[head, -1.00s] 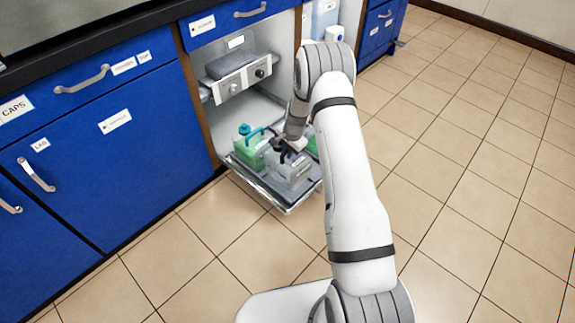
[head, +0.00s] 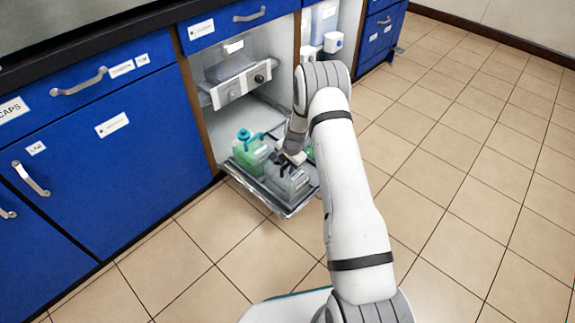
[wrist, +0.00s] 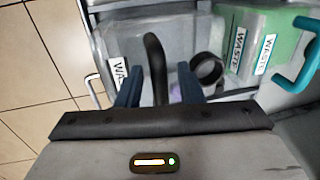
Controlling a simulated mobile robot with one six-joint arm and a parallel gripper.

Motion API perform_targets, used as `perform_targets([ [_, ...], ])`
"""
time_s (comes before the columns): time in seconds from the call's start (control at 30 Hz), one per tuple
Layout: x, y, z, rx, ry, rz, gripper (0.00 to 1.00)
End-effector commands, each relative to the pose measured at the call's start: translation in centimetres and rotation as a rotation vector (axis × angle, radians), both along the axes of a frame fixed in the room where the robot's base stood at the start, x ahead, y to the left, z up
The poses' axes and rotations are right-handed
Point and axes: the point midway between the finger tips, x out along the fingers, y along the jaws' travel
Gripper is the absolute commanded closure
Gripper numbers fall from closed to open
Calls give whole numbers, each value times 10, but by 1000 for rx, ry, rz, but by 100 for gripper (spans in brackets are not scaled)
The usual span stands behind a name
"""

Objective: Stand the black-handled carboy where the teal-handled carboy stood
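The black-handled carboy (head: 288,184) is clear-grey and stands upright at the front of the pulled-out tray. In the wrist view its body (wrist: 185,50) fills the upper middle, with its black handle (wrist: 154,65) and a dark round neck or cap (wrist: 207,69). My gripper (wrist: 158,88) is over it, its two blue fingers on either side of the handle with gaps showing, so it looks open. The teal-handled carboy (head: 250,155), green inside, stands beside it to the left on the tray. Its teal handle (wrist: 298,55) shows at the wrist view's right.
The tray (head: 262,198) sticks out of the open cabinet bay. Another green thing (head: 310,152) is mostly hidden behind my arm. A grey unit with knobs (head: 240,84) sits above the tray. Blue cabinets (head: 100,170) stand left; tiled floor is clear in front and right.

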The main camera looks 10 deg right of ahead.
Motion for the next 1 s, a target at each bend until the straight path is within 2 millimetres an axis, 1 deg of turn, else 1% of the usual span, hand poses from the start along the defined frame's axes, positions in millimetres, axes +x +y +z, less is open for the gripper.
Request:
perform_targets([
  [0.23, 0, 0, 1, 0, 0, 1, 65],
  [0.37, 0, 0, 11, 0, -2, 1, 65],
  [0.47, -3, -2, 29, -1, -3, 1, 65],
  [0.7, -11, -8, 81, 0, -2, 1, 65],
  [0.8, -14, -10, 98, 0, -1, 1, 65],
  [0.9, -16, -12, 111, 0, -2, 1, 65],
  [1.0, -18, -12, 118, 1, 0, 1, 65],
])
